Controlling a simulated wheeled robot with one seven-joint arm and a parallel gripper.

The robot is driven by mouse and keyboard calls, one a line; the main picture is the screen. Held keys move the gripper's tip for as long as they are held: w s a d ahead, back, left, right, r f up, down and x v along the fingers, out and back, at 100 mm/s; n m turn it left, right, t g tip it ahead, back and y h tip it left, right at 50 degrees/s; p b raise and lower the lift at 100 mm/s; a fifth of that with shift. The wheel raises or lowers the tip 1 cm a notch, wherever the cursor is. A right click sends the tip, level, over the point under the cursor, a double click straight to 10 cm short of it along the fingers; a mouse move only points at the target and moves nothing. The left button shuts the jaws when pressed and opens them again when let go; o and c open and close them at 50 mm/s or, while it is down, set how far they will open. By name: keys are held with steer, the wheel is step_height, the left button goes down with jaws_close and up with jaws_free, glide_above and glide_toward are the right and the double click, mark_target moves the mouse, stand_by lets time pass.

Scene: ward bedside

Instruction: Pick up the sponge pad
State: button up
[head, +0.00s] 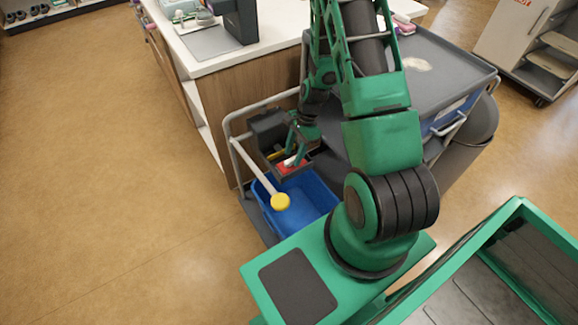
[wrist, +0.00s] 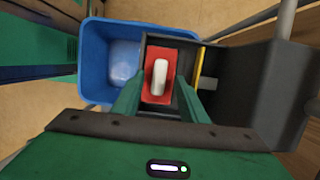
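A red rectangular pad (wrist: 150,88) with a white rounded piece (wrist: 160,76) on top sits in a dark grey tray (wrist: 152,40); I take the pad for the sponge pad. In the head view the red pad (head: 285,170) shows at the tray's front, partly behind my gripper. My gripper (wrist: 155,88) has its green fingers apart, one on each side of the pad in the picture. Contact with the pad cannot be made out. In the head view my gripper (head: 291,160) is low over the tray.
A blue bucket (wrist: 94,60) stands beside the tray. A yellow strip (wrist: 200,68) and a dark grey box (wrist: 250,85) are to its right. A pole with a yellow end (head: 280,201) crosses near the bucket. A counter (head: 235,105) and a grey-topped cart (head: 440,60) stand close by. Floor at left is clear.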

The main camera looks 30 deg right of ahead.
mark_target(293, 158)
steer(key=shift+a+f, duration=0.2)
steer(key=shift+f, duration=0.45)
steer(key=shift+c, duration=0.3)
jaws_close()
step_height(293, 158, up, 10)
stand_by(0.4)
